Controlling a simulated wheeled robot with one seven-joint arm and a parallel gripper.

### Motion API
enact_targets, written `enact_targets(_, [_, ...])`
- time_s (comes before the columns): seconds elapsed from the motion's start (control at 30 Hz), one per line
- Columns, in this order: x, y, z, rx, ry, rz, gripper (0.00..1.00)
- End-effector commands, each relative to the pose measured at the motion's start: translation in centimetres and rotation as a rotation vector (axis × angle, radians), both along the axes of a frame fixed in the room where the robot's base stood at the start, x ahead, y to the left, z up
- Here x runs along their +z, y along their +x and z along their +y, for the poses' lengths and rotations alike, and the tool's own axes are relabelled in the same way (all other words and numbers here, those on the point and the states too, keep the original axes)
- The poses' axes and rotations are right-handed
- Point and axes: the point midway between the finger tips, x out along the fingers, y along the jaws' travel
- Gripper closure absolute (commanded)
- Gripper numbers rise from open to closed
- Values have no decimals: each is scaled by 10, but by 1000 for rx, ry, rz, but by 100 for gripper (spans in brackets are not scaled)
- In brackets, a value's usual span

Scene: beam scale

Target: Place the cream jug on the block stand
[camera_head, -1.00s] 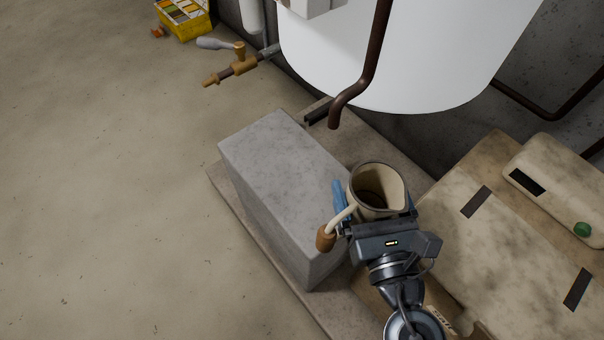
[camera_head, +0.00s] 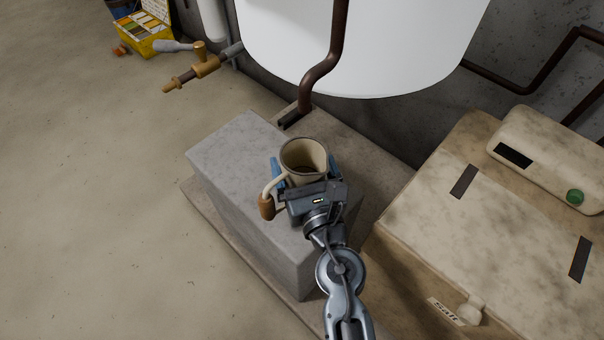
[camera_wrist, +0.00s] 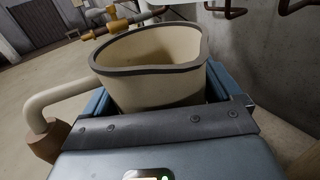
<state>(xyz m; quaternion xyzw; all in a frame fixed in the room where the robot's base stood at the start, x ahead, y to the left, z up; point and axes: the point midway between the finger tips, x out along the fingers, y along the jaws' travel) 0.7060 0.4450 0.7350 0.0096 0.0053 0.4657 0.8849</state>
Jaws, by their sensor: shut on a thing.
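The cream jug (camera_head: 303,158) is a cream cup with a dark rim and a brown-tipped handle at its left. My gripper (camera_head: 306,172) is shut on the jug, with blue fingers on both sides of its body. In the wrist view the jug (camera_wrist: 150,80) is upright between the fingers (camera_wrist: 158,100). The block stand (camera_head: 235,150) is a grey concrete block below the tank. In the head view the jug and gripper overlap the right part of its top. Whether the jug touches the block cannot be told.
A white tank (camera_head: 360,50) with a brown bent pipe (camera_head: 322,70) hangs just behind the block. A brass tap (camera_head: 200,62) juts out at the left. A beige chest (camera_head: 430,215) stands at the right. A yellow box (camera_head: 145,38) lies far left. The block's left top is clear.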

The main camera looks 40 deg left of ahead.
Motion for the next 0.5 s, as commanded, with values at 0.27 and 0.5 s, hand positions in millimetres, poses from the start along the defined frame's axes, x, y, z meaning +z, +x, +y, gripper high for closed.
enact_targets(0.27, [-20, 0, 0, 0, 1, -2, 54])
enact_targets(0.5, [-22, 0, 0, 0, 1, -2, 54])
